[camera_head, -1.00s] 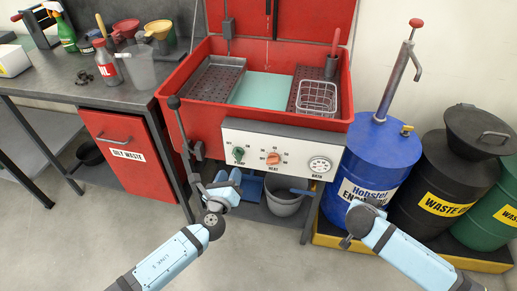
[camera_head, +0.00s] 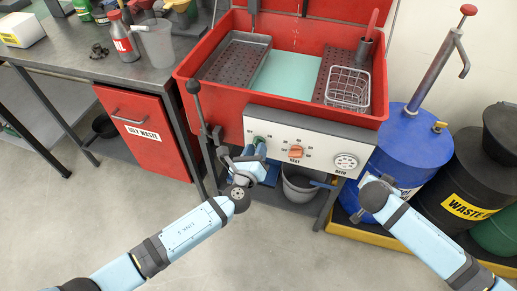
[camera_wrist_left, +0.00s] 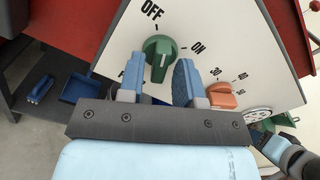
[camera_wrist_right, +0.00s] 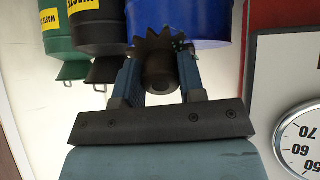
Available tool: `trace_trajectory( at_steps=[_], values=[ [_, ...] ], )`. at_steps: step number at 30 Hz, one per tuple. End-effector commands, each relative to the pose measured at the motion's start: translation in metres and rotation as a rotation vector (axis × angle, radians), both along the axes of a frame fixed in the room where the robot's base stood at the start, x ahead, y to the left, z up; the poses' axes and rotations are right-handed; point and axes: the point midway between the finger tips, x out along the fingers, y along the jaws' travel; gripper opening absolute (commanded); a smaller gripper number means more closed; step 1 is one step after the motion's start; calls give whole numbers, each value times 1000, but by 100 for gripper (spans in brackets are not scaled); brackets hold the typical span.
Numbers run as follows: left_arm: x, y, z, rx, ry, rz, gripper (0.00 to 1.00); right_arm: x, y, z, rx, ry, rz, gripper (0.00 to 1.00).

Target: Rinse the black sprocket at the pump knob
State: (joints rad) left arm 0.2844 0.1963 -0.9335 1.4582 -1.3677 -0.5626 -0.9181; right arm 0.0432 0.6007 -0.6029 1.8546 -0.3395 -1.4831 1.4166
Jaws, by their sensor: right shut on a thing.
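The green pump knob (camera_wrist_left: 160,50) is on the white panel, beside the OFF and ON marks. My left gripper (camera_wrist_left: 158,75) is open, with its blue fingertips on either side of the knob's lower part; I cannot tell if they touch it. In the head view my left gripper (camera_head: 252,155) is at the panel's left end and partly covers the knob. The black sprocket (camera_wrist_right: 157,62), toothed with a round hub, is between the fingers of my right gripper (camera_wrist_right: 158,80), which is shut on it. The sprocket is hidden behind my right arm in the head view.
The red wash basin (camera_head: 225,91) holds a perforated tray and a wire basket (camera_head: 348,88). The orange heat knob (camera_head: 296,152) is right of the pump knob. A blue drum (camera_head: 405,150) and black drum (camera_head: 455,175) stand at right. A grey bucket (camera_head: 300,185) is underneath.

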Motion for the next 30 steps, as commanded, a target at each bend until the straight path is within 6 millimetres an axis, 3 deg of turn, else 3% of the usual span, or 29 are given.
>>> trace_trajectory(
  at_steps=[1, 4, 10, 18, 28, 29, 30],
  values=[
    [0, 0, 0, 0, 0, 0, 20, 1, 0, 1, 0, -2, 0, 0],
    [0, 0, 0, 0, 0, 0, 0, 1, 0, 1, 0, -2, 0, 0],
    [0, 0, -3, -35, 11, 0, 0, 0, 0, -7, 0, -2, 0, 0],
    [0, 0, -3, -271, 86, 0, 0, 1, 0, -34, 0, -2, 0, 0],
    [1, 0, 1, -303, 97, 0, 0, 1, 0, -33, 0, -2, 0, 0],
    [1, 0, 1, -303, 97, 0, 17, 1, 0, -33, 0, -2, 0, 0],
    [1, 0, 1, -303, 97, 0, 26, 1, 0, -33, 0, -2, 0, 0]
  ],
)
